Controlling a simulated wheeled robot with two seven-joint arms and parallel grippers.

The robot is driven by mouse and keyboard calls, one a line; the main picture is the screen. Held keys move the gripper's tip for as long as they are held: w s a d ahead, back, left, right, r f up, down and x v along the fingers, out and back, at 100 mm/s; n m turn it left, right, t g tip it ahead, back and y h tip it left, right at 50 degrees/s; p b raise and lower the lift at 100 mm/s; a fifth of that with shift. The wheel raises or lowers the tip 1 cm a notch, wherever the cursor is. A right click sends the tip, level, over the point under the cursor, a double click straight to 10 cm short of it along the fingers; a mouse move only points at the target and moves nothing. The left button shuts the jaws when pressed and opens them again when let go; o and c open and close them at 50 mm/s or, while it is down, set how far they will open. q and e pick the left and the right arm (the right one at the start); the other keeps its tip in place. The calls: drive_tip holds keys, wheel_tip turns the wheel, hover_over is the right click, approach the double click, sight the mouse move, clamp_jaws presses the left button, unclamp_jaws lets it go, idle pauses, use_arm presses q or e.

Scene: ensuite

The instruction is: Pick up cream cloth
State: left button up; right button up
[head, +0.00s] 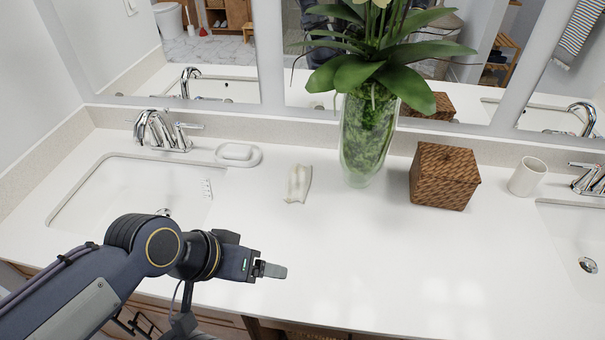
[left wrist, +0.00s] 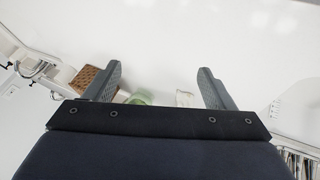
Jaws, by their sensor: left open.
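The cream cloth (head: 298,183) lies crumpled on the white counter, left of the glass vase. In the left wrist view a small pale shape between the fingers appears to be the cloth (left wrist: 185,98). My left gripper (head: 272,270) is over the front part of the counter, nearer to me than the cloth and apart from it. In the left wrist view its two fingers (left wrist: 160,72) are spread with nothing held between them. My right gripper is not in view.
A glass vase with a leafy plant (head: 367,135) stands right of the cloth, with a wicker box (head: 444,176) and white cup (head: 527,176) beyond. A soap dish (head: 238,154) and sink (head: 130,190) are left. The front middle counter is clear.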

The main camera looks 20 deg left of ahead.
use_arm(q)
drive_tip(key=shift+o, duration=0.3)
drive_tip(key=shift+o, duration=0.2)
drive_tip(key=shift+w+a, duration=0.1)
drive_tip(key=shift+w, duration=0.05)
drive_tip(key=n+g+y+b, duration=0.1)
drive_tip(key=y+b, duration=0.1)
drive_tip(key=y, duration=0.3)
approach(298, 177)
drive_tip(key=shift+w+a+f, duration=0.1)
drive_tip(key=shift+a+f, duration=0.2)
drive_tip(key=shift+f, duration=0.05)
drive_tip(key=shift+w+f, duration=0.25)
drive_tip(key=shift+w, duration=0.05)
drive_tip(key=p+x, duration=0.1)
drive_tip(key=x, duration=0.6)
drive_tip(key=shift+d+f, duration=0.1)
drive_tip(key=shift+f, duration=0.1)
drive_tip(key=c, duration=1.1)
drive_tip(key=shift+c, duration=0.2)
